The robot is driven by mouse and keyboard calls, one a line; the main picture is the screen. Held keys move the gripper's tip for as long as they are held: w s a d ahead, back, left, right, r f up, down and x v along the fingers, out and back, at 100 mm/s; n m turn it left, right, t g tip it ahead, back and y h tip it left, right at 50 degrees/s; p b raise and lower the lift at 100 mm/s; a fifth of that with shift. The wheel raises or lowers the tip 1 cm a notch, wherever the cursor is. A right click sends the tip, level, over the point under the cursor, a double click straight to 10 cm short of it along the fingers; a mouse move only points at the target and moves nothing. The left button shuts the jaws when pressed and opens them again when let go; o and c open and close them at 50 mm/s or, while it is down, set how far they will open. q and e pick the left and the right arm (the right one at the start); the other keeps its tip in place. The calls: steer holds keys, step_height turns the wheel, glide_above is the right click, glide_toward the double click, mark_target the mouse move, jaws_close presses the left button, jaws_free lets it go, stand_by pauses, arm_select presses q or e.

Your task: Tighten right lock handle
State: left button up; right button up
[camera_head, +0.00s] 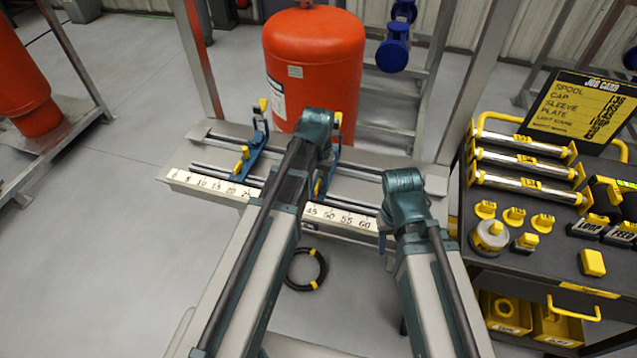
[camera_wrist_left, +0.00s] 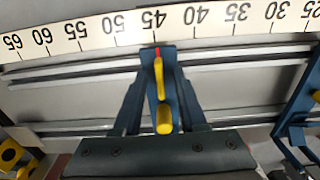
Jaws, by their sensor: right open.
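The right blue bracket (camera_head: 326,160) stands on the rails, mostly hidden behind my left arm. In the left wrist view, its yellow lock handle (camera_wrist_left: 159,78) lies nearly in line with the rail-crossing direction, by a red pointer at the 45 mark. A second yellow part (camera_wrist_left: 164,120) sits behind it. The dark body of my left gripper (camera_wrist_left: 160,153) fills the bottom edge, close in front of the bracket. I cannot make out whether its fingers touch the handle. My right gripper (camera_head: 384,238) is open beside the scale's right end, mostly hidden under its wrist and away from the handle.
The left blue bracket (camera_head: 249,150) stands further left on the rails; its edge shows in the left wrist view (camera_wrist_left: 298,125). A red tank (camera_head: 313,60) stands behind the bench. A dark tool cart (camera_head: 515,265) is at right. A black ring (camera_head: 305,270) lies below the bench.

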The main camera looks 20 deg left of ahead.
arm_select(q)
step_height(320, 180, up, 7)
steer(key=p, duration=0.7)
steer(key=shift+r, duration=0.1)
stand_by(0.4)
steer(key=m, duration=0.4)
steer(key=shift+r+m+p, duration=0.25)
steer(key=shift+m+p, duration=0.1)
steer(key=shift+m, duration=1.15)
steer(key=shift+r, duration=0.1)
